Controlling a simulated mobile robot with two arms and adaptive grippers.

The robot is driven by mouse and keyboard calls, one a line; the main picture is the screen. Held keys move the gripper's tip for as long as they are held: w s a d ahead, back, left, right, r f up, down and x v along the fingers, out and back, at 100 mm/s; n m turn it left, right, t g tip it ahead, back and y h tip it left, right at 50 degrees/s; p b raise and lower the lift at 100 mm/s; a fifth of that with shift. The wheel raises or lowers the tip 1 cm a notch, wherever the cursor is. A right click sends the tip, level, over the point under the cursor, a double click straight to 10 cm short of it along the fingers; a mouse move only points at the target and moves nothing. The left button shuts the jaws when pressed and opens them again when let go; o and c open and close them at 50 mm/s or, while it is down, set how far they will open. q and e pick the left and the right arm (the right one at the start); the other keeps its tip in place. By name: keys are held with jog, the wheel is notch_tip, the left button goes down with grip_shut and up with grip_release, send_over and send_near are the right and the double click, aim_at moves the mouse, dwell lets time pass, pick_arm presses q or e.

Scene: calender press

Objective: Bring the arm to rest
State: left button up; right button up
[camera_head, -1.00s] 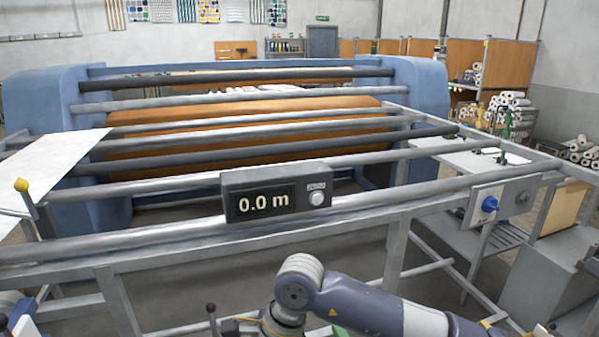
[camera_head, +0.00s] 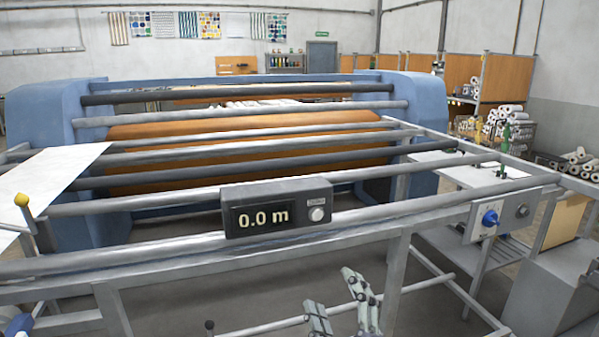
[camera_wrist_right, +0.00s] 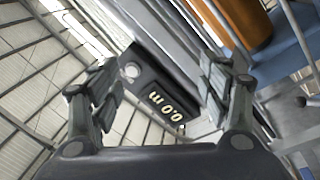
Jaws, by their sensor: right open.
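My right gripper (camera_head: 340,312) shows at the bottom of the head view, in front of the press frame and below the counter box. Its fingers are apart with nothing between them. In the right wrist view my right gripper (camera_wrist_right: 160,95) also shows open and empty, with the counter box (camera_wrist_right: 152,95) behind it, seen tilted. The dark counter box (camera_head: 276,208) reads "0.0 m" and sits on the front rails. My left gripper does not show; only a small blue and grey piece, possibly of my left arm, shows at the lower left corner.
The calender press with its orange roller (camera_head: 245,135) and grey bars fills the middle. A yellow-knobbed lever (camera_head: 22,201) stands left. A blue knob (camera_head: 490,218) is on a panel at the right. A white sheet (camera_head: 50,178) lies at the left. Below the front rail, space looks open.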

jog(key=s+d+f+m+g+h, duration=0.35)
jog(key=s+d+f, duration=0.2)
jog(key=f, duration=0.45)
jog(key=s+d+f+m+g+h, duration=0.2)
jog(key=s+d+f+m+g, duration=0.3)
jog(key=f, duration=0.5)
jog(key=s+d+f+m+g, duration=0.15)
jog(key=s+f+g, duration=0.25)
jog(key=s, duration=0.4)
jog(key=s+d+f+m+g, duration=0.1)
jog(key=s+d+f+g, duration=0.15)
jog(key=s+f, duration=0.4)
jog(key=s+f+g, duration=0.1)
jog(key=s+f, duration=0.1)
jog(key=f, duration=1.1)
jog(key=s+f+g, duration=0.1)
jog(key=s+f, duration=0.1)
jog(key=f, duration=1)
jog(key=s+d+f+g, duration=0.1)
jog(key=s+d+f, duration=0.1)
jog(key=s+f, duration=1.4)
jog(key=shift+s+d+n+g+y, duration=0.2)
jog(key=shift+d+n+g+y, duration=0.1)
jog(key=shift+n+y, duration=0.1)
